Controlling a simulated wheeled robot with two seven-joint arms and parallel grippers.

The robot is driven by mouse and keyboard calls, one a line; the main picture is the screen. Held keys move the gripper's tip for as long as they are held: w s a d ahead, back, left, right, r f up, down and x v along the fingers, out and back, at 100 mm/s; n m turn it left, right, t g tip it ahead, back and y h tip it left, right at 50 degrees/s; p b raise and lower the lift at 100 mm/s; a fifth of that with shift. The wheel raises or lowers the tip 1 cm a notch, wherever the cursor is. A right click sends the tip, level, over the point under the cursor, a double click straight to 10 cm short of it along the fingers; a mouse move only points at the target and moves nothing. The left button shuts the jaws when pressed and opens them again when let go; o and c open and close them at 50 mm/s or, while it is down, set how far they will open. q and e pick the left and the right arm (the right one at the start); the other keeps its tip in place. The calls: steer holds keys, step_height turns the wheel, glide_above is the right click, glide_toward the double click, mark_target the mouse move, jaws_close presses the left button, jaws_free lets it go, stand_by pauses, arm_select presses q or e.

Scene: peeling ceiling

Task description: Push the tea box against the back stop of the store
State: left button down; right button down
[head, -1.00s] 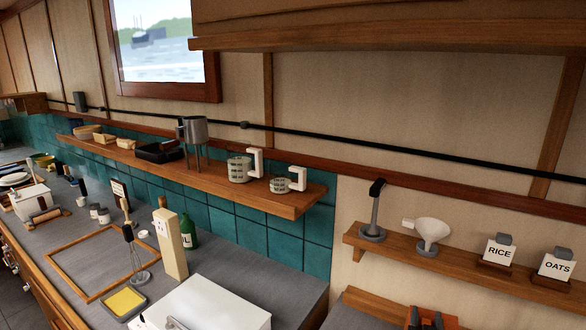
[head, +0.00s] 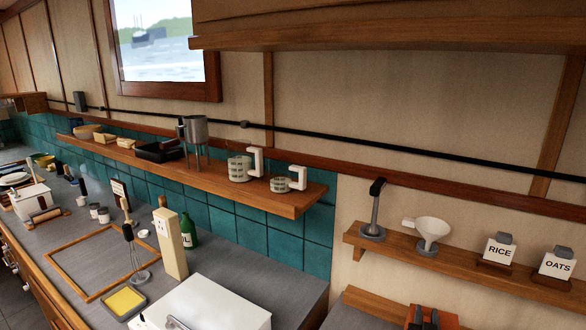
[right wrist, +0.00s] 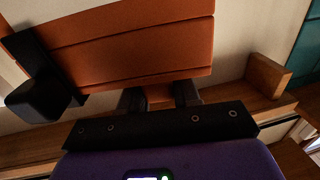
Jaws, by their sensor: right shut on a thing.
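An orange box (right wrist: 120,50) with thin dark seam lines fills the upper part of the right wrist view; I take it to be the tea box, though no label shows. My right gripper (right wrist: 158,98) is shut on its near lower part, with one dark finger on each side of an orange-brown piece. In the head view, only the top of the orange box (head: 448,317) and the dark right gripper (head: 425,318) show at the bottom edge, in front of the lower wooden shelf (head: 370,303). The contact between box and back stop is hidden. My left gripper is not in view.
A wooden block (right wrist: 267,75) stands right of the box on the shelf. A black block (right wrist: 40,85) is at its left. A white box (head: 215,305) stands on the counter.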

steer(key=shift+r+b, duration=0.1)
steer(key=shift+b, duration=0.25)
stand_by(0.5)
steer(key=c, duration=0.7)
jaws_free()
steer(key=shift+c, duration=0.2)
steer(key=shift+f, duration=0.2)
steer(key=v, duration=0.7)
steer(key=shift+s+r, duration=0.15)
steer(key=shift+s, duration=0.15)
steer(key=shift+a, duration=0.1)
